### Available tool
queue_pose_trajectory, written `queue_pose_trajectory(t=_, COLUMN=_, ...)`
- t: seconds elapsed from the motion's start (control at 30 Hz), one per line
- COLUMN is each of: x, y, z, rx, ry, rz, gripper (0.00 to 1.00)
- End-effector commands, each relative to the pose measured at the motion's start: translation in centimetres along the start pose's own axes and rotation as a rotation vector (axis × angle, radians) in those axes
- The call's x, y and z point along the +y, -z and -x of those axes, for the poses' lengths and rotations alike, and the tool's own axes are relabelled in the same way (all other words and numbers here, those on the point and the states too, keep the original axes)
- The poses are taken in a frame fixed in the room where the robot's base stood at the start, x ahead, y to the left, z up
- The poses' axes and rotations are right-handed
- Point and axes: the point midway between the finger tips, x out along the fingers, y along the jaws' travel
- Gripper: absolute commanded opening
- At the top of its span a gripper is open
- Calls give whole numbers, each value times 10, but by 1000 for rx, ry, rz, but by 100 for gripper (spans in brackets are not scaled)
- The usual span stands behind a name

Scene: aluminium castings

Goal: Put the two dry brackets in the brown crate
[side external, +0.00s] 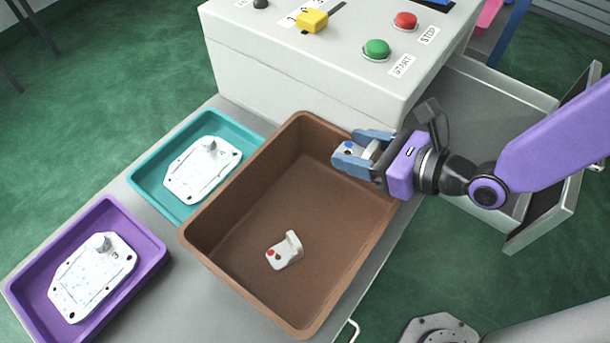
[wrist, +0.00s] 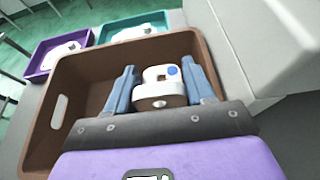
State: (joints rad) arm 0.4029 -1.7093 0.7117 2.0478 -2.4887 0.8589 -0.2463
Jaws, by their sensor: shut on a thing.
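The brown crate (side external: 222,225) stands on the grey table. A small white bracket with red and dark spots (side external: 288,254) lies on its floor towards the near end. My gripper (side external: 347,149) is at the crate's far right rim, its blue fingers reaching over the inside. It is shut on a second white bracket with a blue spot (side external: 371,152). In the wrist view this bracket (wrist: 158,92) sits between the fingers, above the crate (wrist: 65,85). The bracket on the crate floor does not show in the wrist view.
A teal tray (side external: 152,180) and a purple tray (side external: 150,265), each with a white cast plate, stand left of the crate. A grey control box (side external: 300,85) with yellow, red and green buttons stands behind. An open drawer (side external: 540,215) is at right.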

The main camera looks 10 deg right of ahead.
Motion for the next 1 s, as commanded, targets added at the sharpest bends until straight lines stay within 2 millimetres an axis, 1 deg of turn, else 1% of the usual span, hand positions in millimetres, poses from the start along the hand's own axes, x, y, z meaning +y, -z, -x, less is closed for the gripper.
queue_pose_trajectory(t=0.03, x=0, y=1, z=-11, rx=0, ry=3, rz=-1, gripper=21)
queue_pose_trajectory(t=0.27, x=3, y=2, z=-56, rx=0, ry=2, rz=0, gripper=21)
queue_pose_trajectory(t=0.4, x=4, y=18, z=-80, rx=3, ry=2, rz=1, gripper=21)
queue_pose_trajectory(t=0.5, x=5, y=25, z=-95, rx=1, ry=2, rz=1, gripper=21)
queue_pose_trajectory(t=0.6, x=6, y=30, z=-106, rx=0, ry=1, rz=1, gripper=21)
queue_pose_trajectory(t=0.83, x=7, y=37, z=-119, rx=1, ry=1, rz=1, gripper=21)
queue_pose_trajectory(t=1.0, x=7, y=57, z=-129, rx=2, ry=2, rz=1, gripper=21)
